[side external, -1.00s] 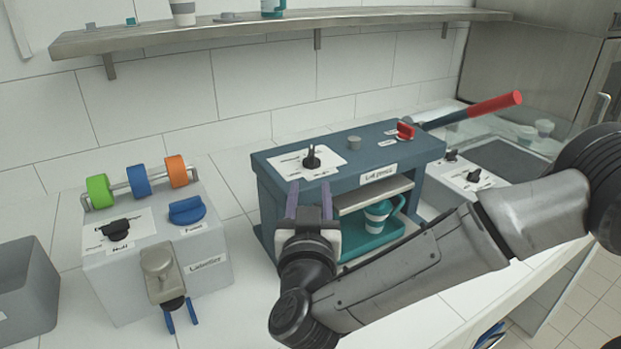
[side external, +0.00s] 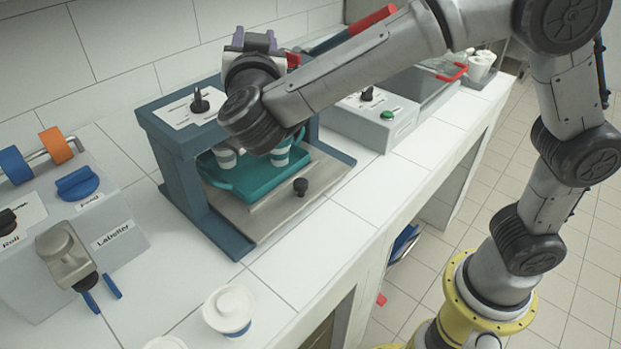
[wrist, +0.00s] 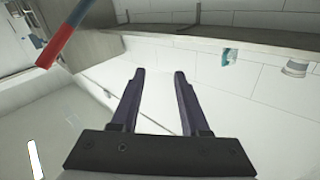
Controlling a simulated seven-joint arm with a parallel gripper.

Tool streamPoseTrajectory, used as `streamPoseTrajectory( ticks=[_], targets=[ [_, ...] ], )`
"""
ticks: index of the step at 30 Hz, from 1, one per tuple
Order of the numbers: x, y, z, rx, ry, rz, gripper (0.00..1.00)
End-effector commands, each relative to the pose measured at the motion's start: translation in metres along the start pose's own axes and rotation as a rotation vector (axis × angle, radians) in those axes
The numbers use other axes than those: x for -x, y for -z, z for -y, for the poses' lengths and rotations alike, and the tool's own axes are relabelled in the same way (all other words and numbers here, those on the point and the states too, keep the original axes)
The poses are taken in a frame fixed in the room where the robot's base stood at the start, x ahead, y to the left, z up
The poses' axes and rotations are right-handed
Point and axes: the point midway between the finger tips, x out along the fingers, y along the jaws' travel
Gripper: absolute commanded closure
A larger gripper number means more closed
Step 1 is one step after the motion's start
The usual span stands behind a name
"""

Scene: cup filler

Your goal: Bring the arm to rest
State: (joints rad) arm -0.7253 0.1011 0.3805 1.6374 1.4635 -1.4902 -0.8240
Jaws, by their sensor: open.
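My gripper (side external: 256,38) is above the back of the blue lid press (side external: 178,103), its purple fingers pointing up and away from the counter. In the wrist view the fingers (wrist: 158,72) are apart with nothing between them. My forearm crosses over the press and hides part of its top. Inside the press is a teal tray (side external: 215,176) with two striped cups, partly hidden by my wrist.
The labeller (side external: 110,235) is left of the press. A lidded white cup (side external: 228,308) stands on the front counter. A grey unit with a green button (side external: 387,115) is to the right. The wrist view shows a red-handled lever (wrist: 55,47) and a shelf (wrist: 200,40).

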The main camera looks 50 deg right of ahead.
Motion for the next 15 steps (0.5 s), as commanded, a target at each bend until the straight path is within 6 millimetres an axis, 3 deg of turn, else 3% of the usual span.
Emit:
streamPoseTrajectory(
  ticks=[1, 3, 6, 10, 15],
  targets=[
    [-0.023, 0.031, -0.018, -0.049, 0.008, -0.019, 0.55],
    [-0.046, 0.069, -0.037, -0.106, 0.071, -0.043, 0.55],
    [-0.063, 0.113, -0.059, -0.158, 0.204, -0.063, 0.55],
    [-0.058, 0.145, -0.079, -0.163, 0.381, -0.054, 0.55],
    [-0.027, 0.147, -0.102, -0.082, 0.583, 0.029, 0.55]
  ],
)
